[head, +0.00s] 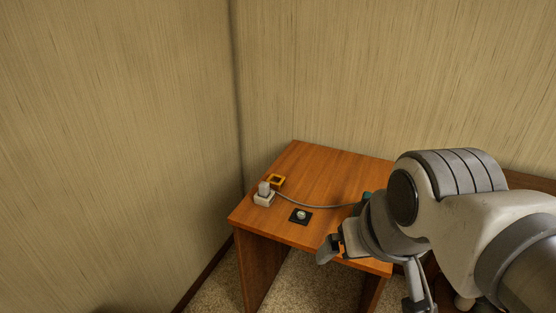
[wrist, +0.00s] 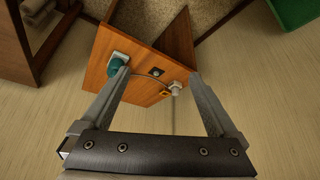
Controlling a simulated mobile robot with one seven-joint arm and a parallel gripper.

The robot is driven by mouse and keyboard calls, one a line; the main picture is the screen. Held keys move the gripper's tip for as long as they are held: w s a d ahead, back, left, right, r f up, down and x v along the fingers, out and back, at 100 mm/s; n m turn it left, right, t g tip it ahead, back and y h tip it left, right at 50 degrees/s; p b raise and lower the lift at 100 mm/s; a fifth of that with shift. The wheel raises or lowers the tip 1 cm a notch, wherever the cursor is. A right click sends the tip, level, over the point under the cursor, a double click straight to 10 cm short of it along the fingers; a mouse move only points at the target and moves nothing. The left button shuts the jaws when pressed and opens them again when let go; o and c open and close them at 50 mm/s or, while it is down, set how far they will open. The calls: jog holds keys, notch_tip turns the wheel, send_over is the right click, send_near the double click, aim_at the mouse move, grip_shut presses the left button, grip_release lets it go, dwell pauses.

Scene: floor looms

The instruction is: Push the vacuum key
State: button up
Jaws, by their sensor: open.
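A small wooden table (head: 325,172) stands in the corner. On it lies a black square plate with a round silver key (head: 301,215), near the front edge; it also shows in the wrist view (wrist: 155,72). No label is readable, so I cannot tell for certain that it is the vacuum key. A grey cable (head: 325,205) runs from a white block with an upright grey top (head: 264,196) to a teal object (wrist: 118,62), which my arm mostly hides in the head view. My gripper (wrist: 158,76) is open and empty, its fingers apart above the table.
A yellow square frame (head: 275,181) lies behind the white block. Walls close in the table at the left and back. Dark wooden furniture (wrist: 30,45) and a green object (wrist: 295,12) stand beyond the table in the wrist view. The tabletop's back middle is clear.

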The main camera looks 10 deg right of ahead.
grip_shut()
dwell(1.5)
